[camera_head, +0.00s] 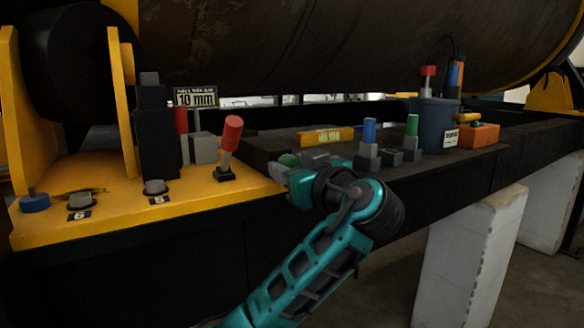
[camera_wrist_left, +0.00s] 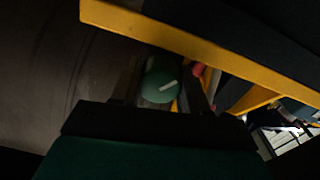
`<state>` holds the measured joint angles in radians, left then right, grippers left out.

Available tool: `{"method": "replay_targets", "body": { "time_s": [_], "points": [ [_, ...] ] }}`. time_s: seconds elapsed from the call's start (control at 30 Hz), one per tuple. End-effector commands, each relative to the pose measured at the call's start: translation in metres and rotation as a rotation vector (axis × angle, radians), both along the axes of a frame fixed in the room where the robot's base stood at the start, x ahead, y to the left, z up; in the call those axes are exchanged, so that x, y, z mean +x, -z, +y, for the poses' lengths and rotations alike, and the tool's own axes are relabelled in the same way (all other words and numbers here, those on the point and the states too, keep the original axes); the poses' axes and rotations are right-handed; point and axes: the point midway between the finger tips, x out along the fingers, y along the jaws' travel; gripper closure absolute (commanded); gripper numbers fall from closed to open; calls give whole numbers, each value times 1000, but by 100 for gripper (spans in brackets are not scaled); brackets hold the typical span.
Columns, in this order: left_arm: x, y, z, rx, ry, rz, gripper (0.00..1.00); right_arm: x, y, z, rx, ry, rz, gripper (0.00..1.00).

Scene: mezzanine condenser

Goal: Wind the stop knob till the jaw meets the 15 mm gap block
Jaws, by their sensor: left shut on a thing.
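A round green knob (camera_head: 289,160) shows just above my left gripper (camera_head: 287,173) at the near edge of the bench. In the left wrist view the green knob (camera_wrist_left: 163,78), with a short white mark on its face, sits between the two dark fingers of the left gripper (camera_wrist_left: 165,92), which is shut on it. A grey block (camera_head: 314,157) lies beside the knob, partly hidden by my wrist. A yellow bar with an unreadable label (camera_head: 325,135) lies behind. I cannot tell which piece is the jaw or the 15 mm gap block. My right gripper is out of view.
A sign reading 10 mm (camera_head: 197,98) stands behind a red-handled lever (camera_head: 230,140) on the yellow plate (camera_head: 130,205). Blue (camera_head: 369,138) and green (camera_head: 412,130) handled pieces, a blue cup (camera_head: 435,122) and an orange block (camera_head: 480,135) stand to the right. A large dark cylinder hangs above.

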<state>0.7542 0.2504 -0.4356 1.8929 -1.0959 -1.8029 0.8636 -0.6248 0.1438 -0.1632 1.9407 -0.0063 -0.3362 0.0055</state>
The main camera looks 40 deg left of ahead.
Motion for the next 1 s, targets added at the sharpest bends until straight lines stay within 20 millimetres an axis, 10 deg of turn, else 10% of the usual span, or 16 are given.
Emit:
{"method": "replay_targets", "body": {
  "time_s": [1.0],
  "points": [
    [1,0,-1,188,3,457,86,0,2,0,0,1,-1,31]
  ]
}}
